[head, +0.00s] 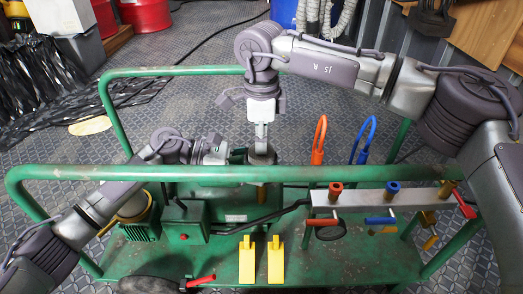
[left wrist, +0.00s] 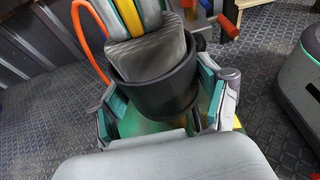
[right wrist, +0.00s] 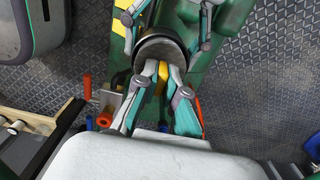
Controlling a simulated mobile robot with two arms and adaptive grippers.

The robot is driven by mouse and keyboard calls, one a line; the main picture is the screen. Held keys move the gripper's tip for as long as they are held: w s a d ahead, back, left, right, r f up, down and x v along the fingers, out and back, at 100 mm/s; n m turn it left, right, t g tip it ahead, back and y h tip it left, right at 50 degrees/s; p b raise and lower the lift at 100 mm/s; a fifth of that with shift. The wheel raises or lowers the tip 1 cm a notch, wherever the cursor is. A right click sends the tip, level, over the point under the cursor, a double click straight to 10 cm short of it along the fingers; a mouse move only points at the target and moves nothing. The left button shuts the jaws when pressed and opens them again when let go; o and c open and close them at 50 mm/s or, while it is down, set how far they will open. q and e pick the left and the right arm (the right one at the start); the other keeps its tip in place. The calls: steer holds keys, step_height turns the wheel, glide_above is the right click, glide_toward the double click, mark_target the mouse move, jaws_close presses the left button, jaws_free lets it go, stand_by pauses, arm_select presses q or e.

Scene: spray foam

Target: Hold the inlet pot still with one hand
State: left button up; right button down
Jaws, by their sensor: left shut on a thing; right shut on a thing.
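The inlet pot is a dark round cup on the green machine, in the left wrist view (left wrist: 160,95). It also shows in the head view (head: 262,157) and the right wrist view (right wrist: 160,43). My left gripper (left wrist: 165,105) is shut around the pot, one finger on each side. My right gripper (head: 262,150) points down at the pot's mouth. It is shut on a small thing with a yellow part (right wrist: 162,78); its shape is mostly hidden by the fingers.
The green cart's rail (head: 300,175) runs across the front. Orange (head: 318,142) and blue (head: 364,140) hose loops stand right of the pot, near a grey manifold (head: 370,203) with valves. Two yellow pieces (head: 247,260) stand on the cart deck. Floor behind the cart is mostly clear.

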step_height(320, 180, up, 8)
steer(key=shift+f, duration=0.15)
arm_select(q)
steer(key=o, duration=0.8)
steer(key=shift+a, duration=0.15)
